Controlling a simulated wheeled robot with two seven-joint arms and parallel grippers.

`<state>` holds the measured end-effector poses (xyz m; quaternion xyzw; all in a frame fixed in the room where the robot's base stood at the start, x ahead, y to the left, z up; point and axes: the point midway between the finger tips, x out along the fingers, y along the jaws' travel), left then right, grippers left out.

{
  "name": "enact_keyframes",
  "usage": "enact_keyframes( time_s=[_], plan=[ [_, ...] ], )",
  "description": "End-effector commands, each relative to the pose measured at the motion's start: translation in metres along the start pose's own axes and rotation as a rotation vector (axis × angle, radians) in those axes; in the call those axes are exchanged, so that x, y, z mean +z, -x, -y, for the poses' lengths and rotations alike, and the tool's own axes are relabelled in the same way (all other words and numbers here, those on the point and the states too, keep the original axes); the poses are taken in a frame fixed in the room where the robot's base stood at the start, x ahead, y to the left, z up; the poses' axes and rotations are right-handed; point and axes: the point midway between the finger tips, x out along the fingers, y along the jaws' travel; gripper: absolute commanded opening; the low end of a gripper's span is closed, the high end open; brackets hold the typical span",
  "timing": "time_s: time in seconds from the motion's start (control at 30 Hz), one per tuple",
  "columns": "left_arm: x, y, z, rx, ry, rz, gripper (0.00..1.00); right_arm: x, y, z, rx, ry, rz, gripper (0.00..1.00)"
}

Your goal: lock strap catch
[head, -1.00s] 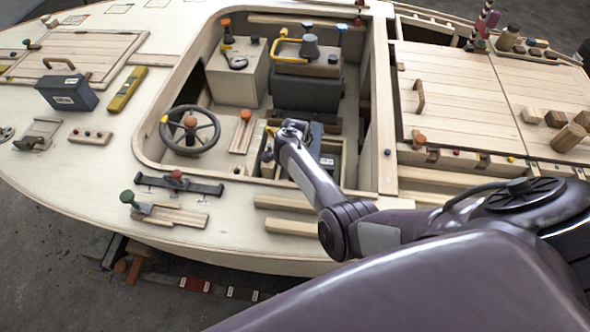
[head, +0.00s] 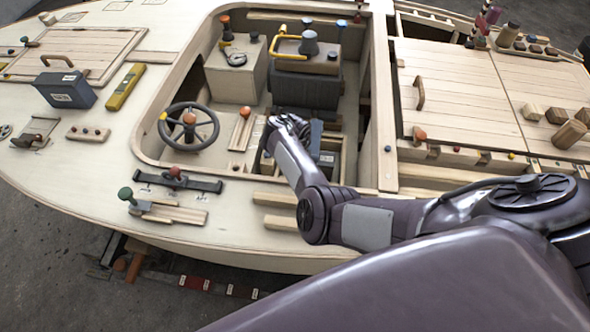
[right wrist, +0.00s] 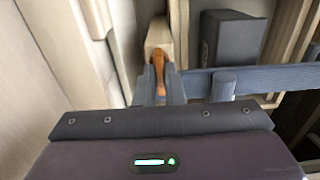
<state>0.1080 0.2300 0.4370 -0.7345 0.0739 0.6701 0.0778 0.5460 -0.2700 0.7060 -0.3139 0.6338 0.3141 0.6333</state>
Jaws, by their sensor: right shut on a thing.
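My right gripper (right wrist: 160,85) is shut on an orange lever (right wrist: 159,75) in the right wrist view. The lever stands against a pale wooden block (right wrist: 158,38). A blue-grey strap or bar (right wrist: 275,79) runs from beside the fingers to the right, with a short round post (right wrist: 223,84) in front of it. In the head view my right gripper (head: 270,122) is at the left side of a recessed compartment in the cockpit floor, and my wrist hides the lever. I cannot tell whether the catch is locked. My left gripper is not in view.
A dark box (right wrist: 234,38) stands behind the strap. In the head view the steering wheel (head: 189,128) is left of my gripper, and a black seat (head: 306,85) is behind it. The cockpit's wooden walls are close around my arm. A strip with a red knob (head: 177,180) lies on the near deck.

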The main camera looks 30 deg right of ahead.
Motion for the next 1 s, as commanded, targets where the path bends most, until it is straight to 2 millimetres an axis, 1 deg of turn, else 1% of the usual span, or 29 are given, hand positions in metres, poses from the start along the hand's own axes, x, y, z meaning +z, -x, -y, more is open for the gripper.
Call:
enact_keyframes(
  time_s=[0.47,0.5,0.63,0.87,0.93,1.0],
  plan=[
    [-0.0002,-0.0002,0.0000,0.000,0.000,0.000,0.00,0.0000,0.0003,0.0001,0.000,-0.012,0.000,0.00],
    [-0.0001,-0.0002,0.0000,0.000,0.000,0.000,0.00,0.0000,0.0002,0.0001,0.000,-0.012,0.000,0.14],
    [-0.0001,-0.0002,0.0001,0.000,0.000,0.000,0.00,0.0000,0.0002,0.0001,0.000,-0.012,0.000,0.31],
    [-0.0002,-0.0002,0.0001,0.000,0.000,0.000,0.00,-0.0001,0.0002,0.0001,0.000,-0.011,0.000,0.31],
    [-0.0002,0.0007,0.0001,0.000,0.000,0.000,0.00,0.0000,0.0023,0.0003,-0.001,-0.011,0.000,0.31],
    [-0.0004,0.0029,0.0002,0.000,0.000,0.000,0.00,0.0000,0.0086,0.0007,-0.002,-0.013,0.000,0.31]
  ],
)
